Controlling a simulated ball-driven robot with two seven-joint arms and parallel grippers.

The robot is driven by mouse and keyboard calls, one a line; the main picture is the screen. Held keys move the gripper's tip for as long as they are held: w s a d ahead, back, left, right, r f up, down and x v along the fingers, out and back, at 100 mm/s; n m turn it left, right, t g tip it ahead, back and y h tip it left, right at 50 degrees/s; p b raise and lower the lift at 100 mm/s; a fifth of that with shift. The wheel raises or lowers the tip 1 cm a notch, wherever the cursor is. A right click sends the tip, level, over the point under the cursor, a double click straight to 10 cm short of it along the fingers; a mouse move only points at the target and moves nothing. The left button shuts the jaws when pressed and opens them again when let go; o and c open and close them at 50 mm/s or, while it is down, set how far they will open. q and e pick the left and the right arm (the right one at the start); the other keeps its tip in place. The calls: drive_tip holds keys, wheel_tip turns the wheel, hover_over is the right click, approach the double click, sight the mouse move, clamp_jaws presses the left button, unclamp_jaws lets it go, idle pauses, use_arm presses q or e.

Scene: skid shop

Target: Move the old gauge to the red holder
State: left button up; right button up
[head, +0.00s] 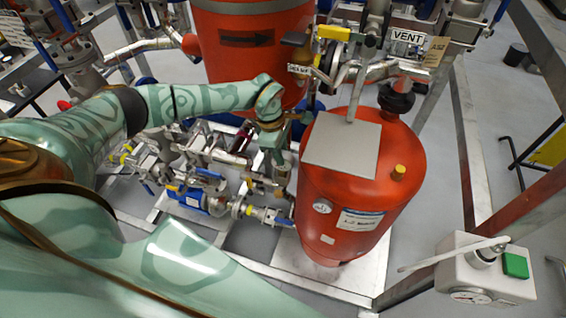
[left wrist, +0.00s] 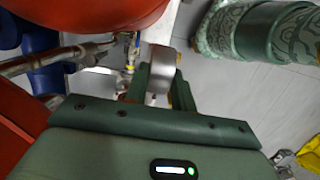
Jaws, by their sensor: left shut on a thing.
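My left gripper (head: 277,150) reaches down between the two red tanks, over the pipework. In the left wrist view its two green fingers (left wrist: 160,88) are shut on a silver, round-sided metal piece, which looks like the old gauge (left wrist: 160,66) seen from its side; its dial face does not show. In the head view the held piece is mostly hidden by the gripper. I cannot pick out the red holder for certain in either view. My right gripper is not in view.
Valves and pipes (head: 205,185) crowd the left. A white box (head: 485,272) with a green button stands at right. Grey floor is open beyond the frame.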

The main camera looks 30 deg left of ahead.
use_arm(q)
drive_tip(key=shift+r+p, duration=1.75)
drive_tip(key=shift+r, duration=0.65)
drive_tip(key=shift+f, duration=0.1)
